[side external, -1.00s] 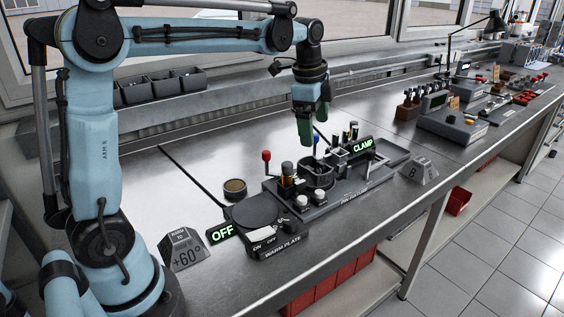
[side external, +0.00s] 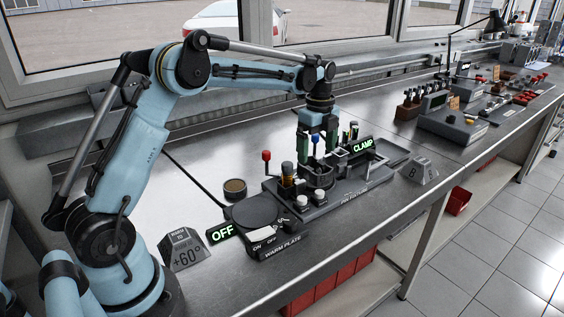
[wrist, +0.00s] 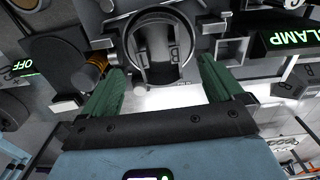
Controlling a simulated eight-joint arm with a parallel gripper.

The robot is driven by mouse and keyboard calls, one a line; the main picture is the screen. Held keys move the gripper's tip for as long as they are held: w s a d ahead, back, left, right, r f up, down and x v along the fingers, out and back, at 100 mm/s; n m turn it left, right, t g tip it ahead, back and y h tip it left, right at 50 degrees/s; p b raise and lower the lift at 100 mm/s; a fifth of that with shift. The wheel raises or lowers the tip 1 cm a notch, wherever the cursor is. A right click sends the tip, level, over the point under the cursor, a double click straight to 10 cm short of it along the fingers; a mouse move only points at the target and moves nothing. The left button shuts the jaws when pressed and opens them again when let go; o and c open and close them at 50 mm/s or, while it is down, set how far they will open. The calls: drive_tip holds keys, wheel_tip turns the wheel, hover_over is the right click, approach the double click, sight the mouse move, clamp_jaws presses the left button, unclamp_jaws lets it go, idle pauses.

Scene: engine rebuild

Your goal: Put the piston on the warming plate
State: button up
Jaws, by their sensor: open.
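The piston (wrist: 155,45), a dark round part marked with a B, sits in the ring-shaped seat of the pin fixture (side external: 345,198). In the side view it is partly hidden by my gripper (side external: 317,160). My gripper is open, pointing down over the fixture. In the wrist view its green fingers (wrist: 163,66) are apart, one towards each side of the piston; I cannot tell whether they touch it. The warming plate (side external: 255,211) is a bare dark disc left of the fixture, with a lit OFF sign (side external: 221,233). It also shows in the wrist view (wrist: 57,62).
A lit CLAMP sign (side external: 363,146) and a red-knobbed lever (side external: 266,157) rise from the fixture. A round tin (side external: 235,189) stands behind the plate. A +60° sign (side external: 183,250) stands left, a B block (side external: 417,170) right. The bench behind the fixture is clear.

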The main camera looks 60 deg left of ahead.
sight(315, 166)
drive_tip(key=shift+s+f, duration=0.1)
drive_tip(key=shift+f, duration=2.85)
drive_tip(key=shift+c, duration=0.2)
drive_tip(key=shift+r, duration=0.1)
drive_tip(key=c, duration=1.5)
